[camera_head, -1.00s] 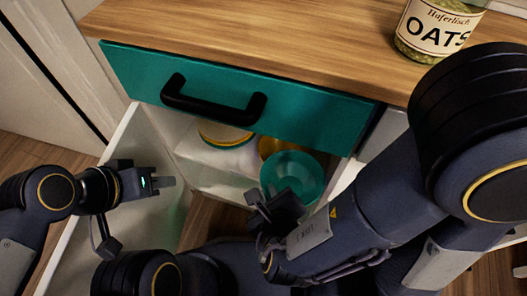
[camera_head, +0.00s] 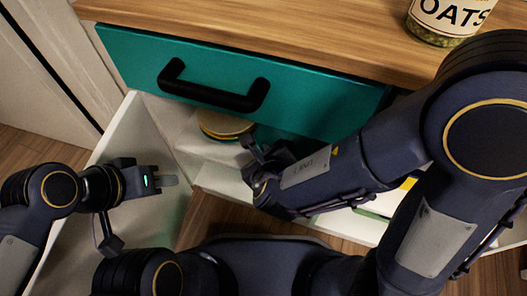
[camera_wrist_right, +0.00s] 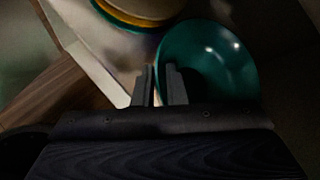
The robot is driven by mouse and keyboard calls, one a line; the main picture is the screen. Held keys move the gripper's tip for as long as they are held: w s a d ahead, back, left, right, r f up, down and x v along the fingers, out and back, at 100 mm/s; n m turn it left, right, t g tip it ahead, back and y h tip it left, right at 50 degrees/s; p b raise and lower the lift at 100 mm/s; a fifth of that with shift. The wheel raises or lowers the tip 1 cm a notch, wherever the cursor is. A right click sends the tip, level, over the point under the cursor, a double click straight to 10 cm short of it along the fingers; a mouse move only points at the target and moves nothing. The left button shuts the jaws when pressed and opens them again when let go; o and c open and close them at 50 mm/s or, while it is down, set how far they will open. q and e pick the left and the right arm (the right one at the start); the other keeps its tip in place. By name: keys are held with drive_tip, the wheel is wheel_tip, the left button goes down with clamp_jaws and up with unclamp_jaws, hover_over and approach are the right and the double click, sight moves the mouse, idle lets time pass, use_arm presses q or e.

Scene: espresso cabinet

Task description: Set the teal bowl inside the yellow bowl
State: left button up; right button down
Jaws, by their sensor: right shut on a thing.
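The teal bowl (camera_wrist_right: 225,62) fills the upper right of the right wrist view, with its hollow facing the camera. My right gripper (camera_wrist_right: 160,82) is shut on its near left rim. In the head view the same gripper (camera_head: 262,154) is under the teal drawer front, and it and its arm hide most or all of the bowl.
A stack of round dishes with tan, yellow and teal edges (camera_head: 222,124) sits left of my right gripper. The teal drawer front (camera_head: 210,90) with its black handle (camera_head: 212,92) is just above. An oats jar (camera_head: 447,20) stands on the wooden counter (camera_head: 300,30).

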drive_tip(key=shift+f+b, duration=0.3)
drive_tip(key=shift+b, duration=0.05)
drive_tip(key=c, duration=1.5)
unclamp_jaws()
drive_tip(key=shift+r, duration=0.1)
drive_tip(key=shift+r+p, duration=0.5)
drive_tip(key=shift+p, duration=0.1)
drive_tip(key=p+v, duration=0.5)
drive_tip(key=v, duration=0.6)
drive_tip(key=shift+s+p, duration=0.3)
drive_tip(key=shift+s, duration=0.15)
